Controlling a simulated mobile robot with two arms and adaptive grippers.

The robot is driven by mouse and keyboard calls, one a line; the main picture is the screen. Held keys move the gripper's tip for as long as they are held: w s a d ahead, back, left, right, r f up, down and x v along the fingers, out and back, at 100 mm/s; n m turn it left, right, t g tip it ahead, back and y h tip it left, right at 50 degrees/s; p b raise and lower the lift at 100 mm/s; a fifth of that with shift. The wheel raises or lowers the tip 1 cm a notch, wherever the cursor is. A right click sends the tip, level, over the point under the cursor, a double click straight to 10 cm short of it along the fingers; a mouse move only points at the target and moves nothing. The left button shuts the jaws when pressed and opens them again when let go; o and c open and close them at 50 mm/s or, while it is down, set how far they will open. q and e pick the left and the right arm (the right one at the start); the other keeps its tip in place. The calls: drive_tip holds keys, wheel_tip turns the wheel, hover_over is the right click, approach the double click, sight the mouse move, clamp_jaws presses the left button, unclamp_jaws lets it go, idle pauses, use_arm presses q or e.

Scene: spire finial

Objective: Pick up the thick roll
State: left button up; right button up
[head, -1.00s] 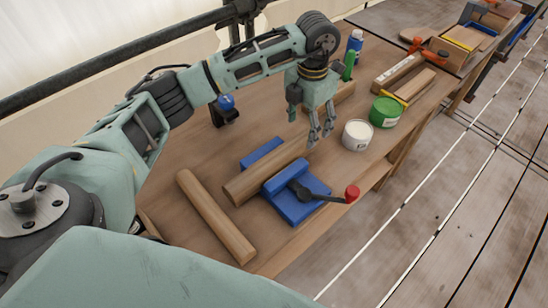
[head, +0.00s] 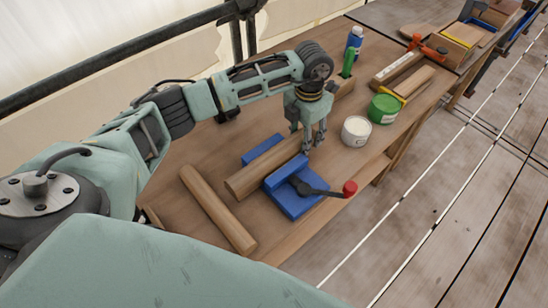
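Two round wooden rolls lie on the workbench. One roll (head: 217,210) lies loose at the near left. The other roll (head: 256,173) lies between the blue jaws of a vise (head: 295,203) and looks a little thicker, though I cannot be sure. My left gripper (head: 314,146) points down at the far right end of the roll in the vise. Its two fingers are slightly apart, with nothing visible held between them. The gripper hides that end of the roll, and I cannot tell if they touch. My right gripper is out of view.
The vise's dark handle with a red knob (head: 350,188) sticks out past the front edge. A white tin (head: 356,131) and a green tin (head: 383,109) stand right of the gripper. The bench (head: 187,150) is clear behind the rolls.

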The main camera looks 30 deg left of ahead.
use_arm(q)
drive_tip(key=c, duration=0.7)
drive_tip(key=shift+c, duration=0.6)
drive_tip(key=shift+r, duration=0.2)
